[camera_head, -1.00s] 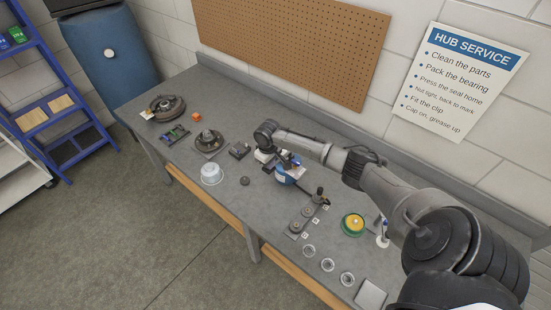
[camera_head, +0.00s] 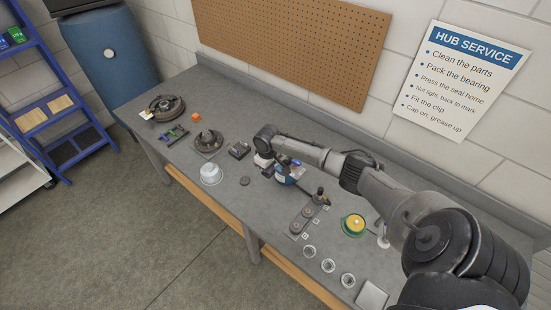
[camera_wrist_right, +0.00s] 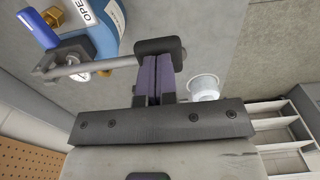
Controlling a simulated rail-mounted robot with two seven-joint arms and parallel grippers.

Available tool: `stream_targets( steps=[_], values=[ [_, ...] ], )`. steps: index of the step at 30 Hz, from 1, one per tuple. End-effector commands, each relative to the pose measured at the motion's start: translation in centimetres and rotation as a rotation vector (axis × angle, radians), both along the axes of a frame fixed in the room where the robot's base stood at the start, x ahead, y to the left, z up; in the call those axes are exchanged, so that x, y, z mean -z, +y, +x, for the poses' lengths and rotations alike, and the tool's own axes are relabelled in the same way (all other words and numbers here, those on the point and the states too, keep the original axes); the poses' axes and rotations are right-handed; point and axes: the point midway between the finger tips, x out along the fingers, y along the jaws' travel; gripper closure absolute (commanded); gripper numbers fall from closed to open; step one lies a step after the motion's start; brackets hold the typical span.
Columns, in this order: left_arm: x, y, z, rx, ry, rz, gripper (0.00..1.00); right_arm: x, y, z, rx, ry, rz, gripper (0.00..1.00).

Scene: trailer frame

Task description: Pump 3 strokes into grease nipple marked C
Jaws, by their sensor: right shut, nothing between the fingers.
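A blue grease pump (camera_head: 286,174) stands on the bench, partly hidden by my right arm. In the right wrist view its blue body (camera_wrist_right: 108,28) carries a label reading "OPE", cut off. A grey lever rod (camera_wrist_right: 100,66) runs from it to a black grip (camera_wrist_right: 160,46). My right gripper (camera_wrist_right: 152,66) is shut and empty, its purple fingertips close by the black grip; I cannot tell whether they touch. In the head view its fingers are hidden. A dark strip with grease nipples (camera_head: 295,227) lies right of the pump, beside small white tags whose letters I cannot read. My left gripper is not in view.
A white tub (camera_head: 210,173) and a dark puck (camera_head: 244,181) lie left of the pump. A green-and-yellow tin (camera_head: 353,224) and several clear cups (camera_head: 328,265) are to the right. A pegboard (camera_head: 290,45) is on the wall behind.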

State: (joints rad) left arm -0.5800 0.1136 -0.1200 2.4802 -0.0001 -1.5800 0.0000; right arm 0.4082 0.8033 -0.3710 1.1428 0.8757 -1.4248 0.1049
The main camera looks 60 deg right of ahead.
Motion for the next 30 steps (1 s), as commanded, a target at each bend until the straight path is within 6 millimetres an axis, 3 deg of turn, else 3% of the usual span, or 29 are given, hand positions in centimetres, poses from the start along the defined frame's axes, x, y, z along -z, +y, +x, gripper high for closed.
stream_targets(
  steps=[9, 30],
  values=[
    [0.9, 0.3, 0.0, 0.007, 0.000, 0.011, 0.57, 1.8, 0.1, 0.0, 0.000, 0.001, 0.000, 1.00],
    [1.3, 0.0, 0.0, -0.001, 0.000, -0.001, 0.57, 2.5, 0.0, 0.0, -0.001, 0.001, 0.000, 1.00]
  ],
)
